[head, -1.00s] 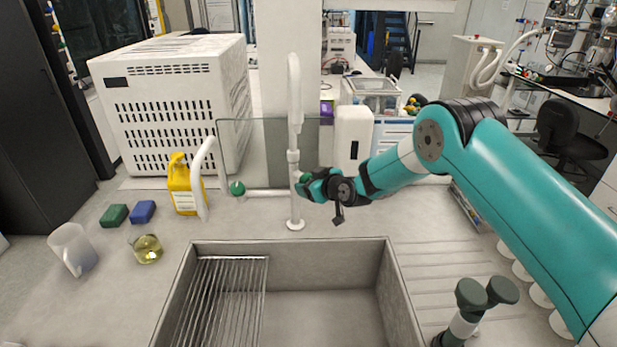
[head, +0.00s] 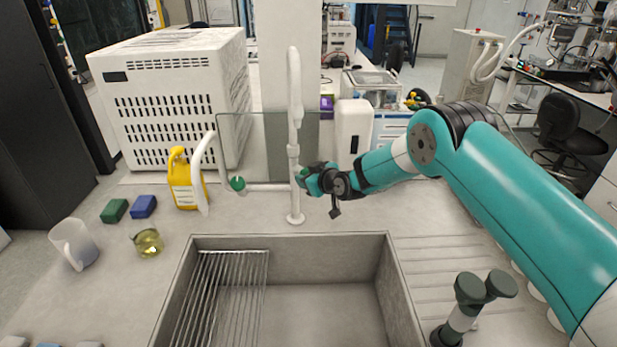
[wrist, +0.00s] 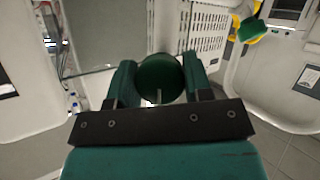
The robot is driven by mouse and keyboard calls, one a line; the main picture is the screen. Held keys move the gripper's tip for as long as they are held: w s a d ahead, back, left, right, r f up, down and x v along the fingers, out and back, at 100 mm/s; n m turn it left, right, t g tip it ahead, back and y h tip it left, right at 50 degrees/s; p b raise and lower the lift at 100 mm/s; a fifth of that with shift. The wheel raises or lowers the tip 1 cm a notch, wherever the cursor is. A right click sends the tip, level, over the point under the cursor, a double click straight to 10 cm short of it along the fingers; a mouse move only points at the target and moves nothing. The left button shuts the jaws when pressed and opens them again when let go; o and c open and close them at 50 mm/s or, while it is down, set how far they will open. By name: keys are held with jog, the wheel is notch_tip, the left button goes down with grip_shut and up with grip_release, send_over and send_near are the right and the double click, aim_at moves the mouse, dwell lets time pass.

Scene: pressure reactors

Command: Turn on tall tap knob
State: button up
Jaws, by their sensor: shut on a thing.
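The tall white tap (head: 294,110) stands upright behind the sink. Its green knob (wrist: 160,78) sits between the two fingers of my gripper (wrist: 158,84) in the wrist view, and the fingers are shut on it. In the head view my gripper (head: 304,178) reaches the tap's column from the right, and the fingers largely hide the knob there. A second green knob (head: 237,184) is on the lower tap branch (head: 203,170) to the left.
The metal sink (head: 330,262) with a wire rack (head: 225,300) lies in front. A yellow bottle (head: 184,182), two sponges (head: 128,208), a beaker (head: 148,242) and a jug (head: 75,243) stand left. A white dispenser (head: 352,132) stands just behind my arm.

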jog(key=shift+f+b, duration=0.15)
jog(key=shift+b, duration=0.2)
jog(key=n+b, duration=0.1)
jog(key=b, duration=0.2)
jog(key=shift+f+t+h+b, duration=0.2)
jog(key=shift+t+h+b, duration=0.1)
jog(key=n+t+b, duration=0.1)
jog(key=n+b, duration=0.1)
jog(key=b, duration=0.3)
jog(key=shift+f+h, duration=0.1)
jog(key=shift+h, duration=0.2)
jog(key=n+t+b, duration=0.1)
jog(key=n+b, duration=0.1)
jog(key=b, duration=0.4)
jog(key=shift+n+h+b, duration=0.3)
jog(key=shift+n+h, duration=0.1)
jog(key=shift+r+n+t+b, duration=0.35)
jog(key=shift+n+t+b, duration=0.15)
jog(key=shift+b, duration=0.5)
jog(key=shift+r, duration=0.1)
jog(key=o, duration=0.9)
